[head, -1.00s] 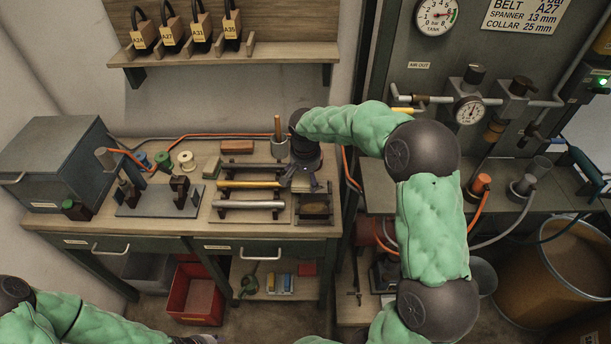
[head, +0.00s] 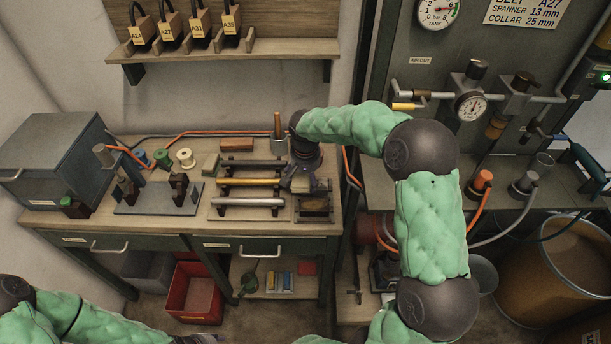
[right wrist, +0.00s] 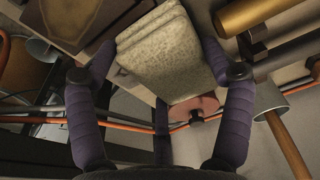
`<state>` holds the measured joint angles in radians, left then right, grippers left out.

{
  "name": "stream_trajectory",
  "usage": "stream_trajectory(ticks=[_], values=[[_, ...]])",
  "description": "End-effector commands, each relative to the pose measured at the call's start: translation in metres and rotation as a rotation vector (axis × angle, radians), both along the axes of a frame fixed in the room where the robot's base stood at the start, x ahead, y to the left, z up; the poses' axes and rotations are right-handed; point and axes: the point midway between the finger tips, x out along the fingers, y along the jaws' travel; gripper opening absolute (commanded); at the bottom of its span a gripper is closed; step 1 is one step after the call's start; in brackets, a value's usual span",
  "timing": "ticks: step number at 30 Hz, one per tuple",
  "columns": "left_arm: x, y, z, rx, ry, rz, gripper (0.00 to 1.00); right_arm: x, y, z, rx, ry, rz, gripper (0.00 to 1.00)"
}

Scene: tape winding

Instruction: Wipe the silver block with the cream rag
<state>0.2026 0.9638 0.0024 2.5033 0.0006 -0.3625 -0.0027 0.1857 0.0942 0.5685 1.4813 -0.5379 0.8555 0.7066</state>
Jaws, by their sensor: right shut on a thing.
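My right gripper (right wrist: 167,80) has its purple fingers on both sides of a folded cream rag (right wrist: 165,52) and is shut on it. In the head view this gripper (head: 303,186) is over the right part of the bench, at the right ends of the rods, and the rag is mostly hidden there. A silver bar (head: 248,202) lies level on supports at the front of the rod rack, left of the gripper. I cannot make out a separate silver block. Of my left arm, only the sleeve shows at the bottom left; its gripper is out of view.
A brass bar (head: 248,182) and a dark bar (head: 250,163) lie behind the silver one. A dark framed pad (head: 315,207) is at the right. A cup with a wooden handle (head: 278,128) stands behind. Spools and a black fixture (head: 180,189) are to the left.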

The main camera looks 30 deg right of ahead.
Motion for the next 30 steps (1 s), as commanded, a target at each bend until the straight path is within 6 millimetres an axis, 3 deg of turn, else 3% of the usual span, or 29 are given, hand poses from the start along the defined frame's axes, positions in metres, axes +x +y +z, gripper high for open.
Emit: stream_trajectory(ticks=[14, 30], values=[[0.000, 0.000, -0.003, 0.000, 0.000, 0.000, 0.40, -0.002, -0.003, -0.005, 0.000, 0.000, -0.001, 0.54], [0.000, 0.000, 0.000, 0.000, 0.000, 0.000, 0.40, -0.021, -0.033, -0.002, 0.000, 0.000, -0.002, 0.54]])
